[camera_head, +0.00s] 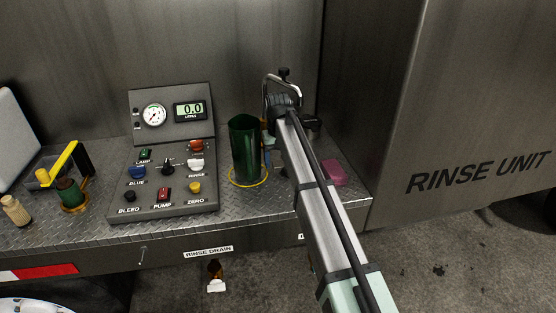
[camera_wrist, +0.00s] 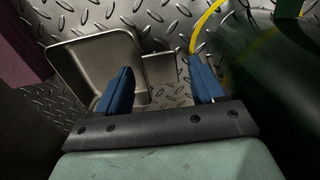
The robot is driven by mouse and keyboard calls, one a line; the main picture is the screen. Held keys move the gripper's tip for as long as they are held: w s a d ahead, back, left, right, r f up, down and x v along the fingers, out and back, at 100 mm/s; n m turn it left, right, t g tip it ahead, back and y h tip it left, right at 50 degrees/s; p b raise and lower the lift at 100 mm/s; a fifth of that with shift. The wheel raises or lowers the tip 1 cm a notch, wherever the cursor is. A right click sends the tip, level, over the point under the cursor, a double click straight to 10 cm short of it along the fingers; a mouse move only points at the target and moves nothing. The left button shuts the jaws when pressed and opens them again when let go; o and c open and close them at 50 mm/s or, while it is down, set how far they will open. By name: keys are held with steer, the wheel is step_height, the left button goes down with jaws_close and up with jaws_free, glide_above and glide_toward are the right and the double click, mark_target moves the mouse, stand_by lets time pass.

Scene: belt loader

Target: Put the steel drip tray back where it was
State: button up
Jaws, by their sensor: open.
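The steel drip tray (camera_wrist: 92,62) is a shallow grey metal dish on the tread-plate bench, at left in the wrist view. A small grey metal piece (camera_wrist: 158,70), apparently its tab, lies between my fingers; whether they touch it I cannot tell. My gripper (camera_wrist: 162,66) is open, with blue fingers spread to either side of that piece. In the head view my arm hides the tray and most of the gripper; only a bit of blue finger shows beside the green cylinder.
A tall green cylinder (camera_head: 244,150) stands in a yellow ring (camera_head: 236,184), close right of my fingers in the wrist view (camera_wrist: 275,75). A bent metal tap (camera_head: 283,80) rises behind my wrist. A pink block (camera_head: 333,173) lies right of my arm. A control panel (camera_head: 165,185) stands left.

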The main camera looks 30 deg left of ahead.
step_height(320, 180, up, 12)
stand_by(0.6)
stand_by(0.5)
